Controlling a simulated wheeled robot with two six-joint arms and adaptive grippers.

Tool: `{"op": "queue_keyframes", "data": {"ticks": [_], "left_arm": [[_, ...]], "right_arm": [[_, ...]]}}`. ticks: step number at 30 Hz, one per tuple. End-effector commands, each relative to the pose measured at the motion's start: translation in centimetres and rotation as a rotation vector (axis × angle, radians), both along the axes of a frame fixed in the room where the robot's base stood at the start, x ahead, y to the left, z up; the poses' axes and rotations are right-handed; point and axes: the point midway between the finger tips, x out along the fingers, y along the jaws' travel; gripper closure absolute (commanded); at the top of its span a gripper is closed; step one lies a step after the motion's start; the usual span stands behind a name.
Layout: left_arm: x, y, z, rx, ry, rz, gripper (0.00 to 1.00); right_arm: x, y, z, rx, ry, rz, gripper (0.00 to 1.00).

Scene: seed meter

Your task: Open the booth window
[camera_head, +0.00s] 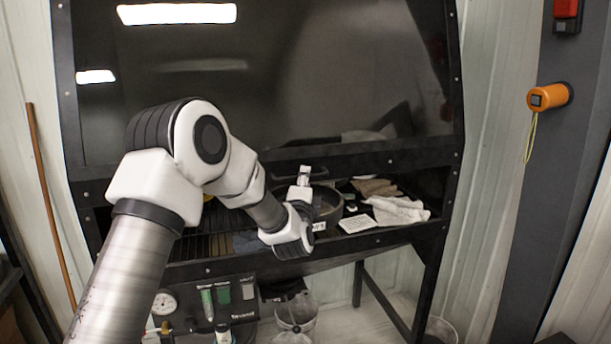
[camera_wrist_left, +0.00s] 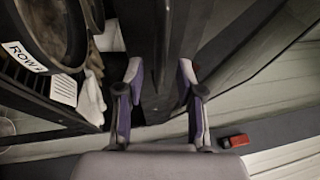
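The booth window (camera_head: 290,85) is a large dark reflective pane in a black frame. Its lower edge sits above an opening into the booth, so the inside shelf shows below it. A dark handle-like bar (camera_head: 322,171) shows at the lower frame, partly hidden by my gripper. My left gripper (camera_head: 304,173) points up at this lower edge, in front of the opening. In the left wrist view its two fingers (camera_wrist_left: 160,85) are apart, with a dark frame bar (camera_wrist_left: 176,45) beyond and between them. I cannot tell whether they touch it. My right gripper is not in view.
Inside the booth are a round dark pan (camera_head: 327,205), a white cloth (camera_head: 398,210) and a wire grate (camera_head: 205,245). A gauge (camera_head: 164,303) and a bucket (camera_head: 297,312) are below.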

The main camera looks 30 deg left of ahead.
Motion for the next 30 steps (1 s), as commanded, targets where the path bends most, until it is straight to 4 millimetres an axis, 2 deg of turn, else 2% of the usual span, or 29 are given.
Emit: {"op": "queue_keyframes", "data": {"ticks": [4, 11, 12, 15, 24, 30], "left_arm": [[1.5, 0.7, 0.4, 0.0, 0.0, -0.001, 0.63], [1.8, 0.8, 0.3, -0.001, 0.001, -0.002, 0.63], [1.7, 0.8, 0.2, -0.001, 0.001, -0.002, 0.7], [1.7, 0.8, 0.2, -0.002, 0.002, -0.002, 1.0], [1.7, 0.8, 0.4, -0.003, 0.002, -0.002, 1.0], [1.7, 0.8, 1.1, -0.023, 0.02, -0.002, 1.0]], "right_arm": [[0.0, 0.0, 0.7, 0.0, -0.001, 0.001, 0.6], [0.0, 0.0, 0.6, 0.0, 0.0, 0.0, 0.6], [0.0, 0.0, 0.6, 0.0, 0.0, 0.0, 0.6], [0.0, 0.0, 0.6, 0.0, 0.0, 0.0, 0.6], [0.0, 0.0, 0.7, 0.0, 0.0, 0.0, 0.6], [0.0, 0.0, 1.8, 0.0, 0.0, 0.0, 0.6]]}}
